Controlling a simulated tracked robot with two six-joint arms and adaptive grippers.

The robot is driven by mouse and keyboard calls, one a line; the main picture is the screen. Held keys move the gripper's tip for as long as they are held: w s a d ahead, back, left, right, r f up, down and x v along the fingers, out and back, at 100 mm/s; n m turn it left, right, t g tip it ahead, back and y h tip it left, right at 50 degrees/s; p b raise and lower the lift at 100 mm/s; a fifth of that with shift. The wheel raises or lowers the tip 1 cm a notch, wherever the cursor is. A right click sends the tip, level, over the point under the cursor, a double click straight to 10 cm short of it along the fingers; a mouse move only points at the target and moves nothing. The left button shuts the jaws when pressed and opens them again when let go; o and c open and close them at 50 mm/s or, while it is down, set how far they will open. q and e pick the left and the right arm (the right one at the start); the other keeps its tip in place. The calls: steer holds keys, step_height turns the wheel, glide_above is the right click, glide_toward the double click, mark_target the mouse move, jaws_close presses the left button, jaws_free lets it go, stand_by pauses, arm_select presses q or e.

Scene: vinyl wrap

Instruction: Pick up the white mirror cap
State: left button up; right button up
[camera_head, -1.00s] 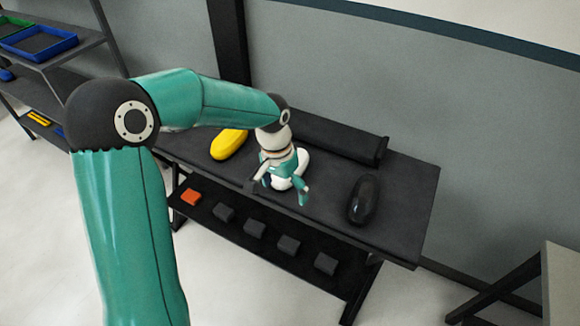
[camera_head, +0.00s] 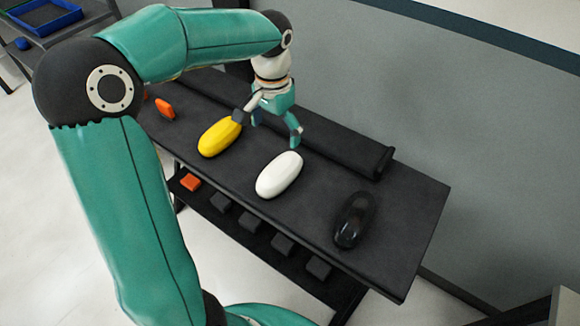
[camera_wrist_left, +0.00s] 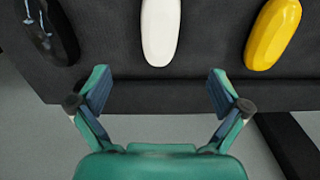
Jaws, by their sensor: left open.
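The white mirror cap (camera_head: 279,175) lies on the dark table, between a yellow cap (camera_head: 220,137) and a glossy black cap (camera_head: 354,220). My left gripper (camera_head: 268,128) is open and empty, behind and above the white cap, with its fingers spread and apart from it. In the left wrist view the white cap (camera_wrist_left: 160,30) shows at the top centre, beyond the gap between the open fingers (camera_wrist_left: 161,92). Its upper end is cut off by the frame edge. My right gripper is not in view.
A long dark roll (camera_head: 340,150) lies along the table's back edge, near the wall. A small orange tool (camera_head: 165,108) lies at the left. The lower shelf holds an orange block (camera_head: 190,182) and several dark blocks. The table (camera_head: 310,215) is bare between the white and black caps.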

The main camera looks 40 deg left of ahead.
mark_target(279, 166)
arm_select(q)
steer(key=f, duration=1.1)
steer(key=shift+w+d, duration=0.25)
steer(key=shift+w+a+f+p, duration=0.1)
steer(key=shift+a+f+p, duration=0.1)
steer(key=shift+f, duration=1.15)
steer(key=shift+w+a+f+p, duration=0.1)
steer(key=shift+a+f+p, duration=0.1)
steer(key=shift+f, duration=1.1)
steer(key=c, duration=1.2)
steer(key=shift+r, duration=0.1)
steer(key=shift+c, duration=0.2)
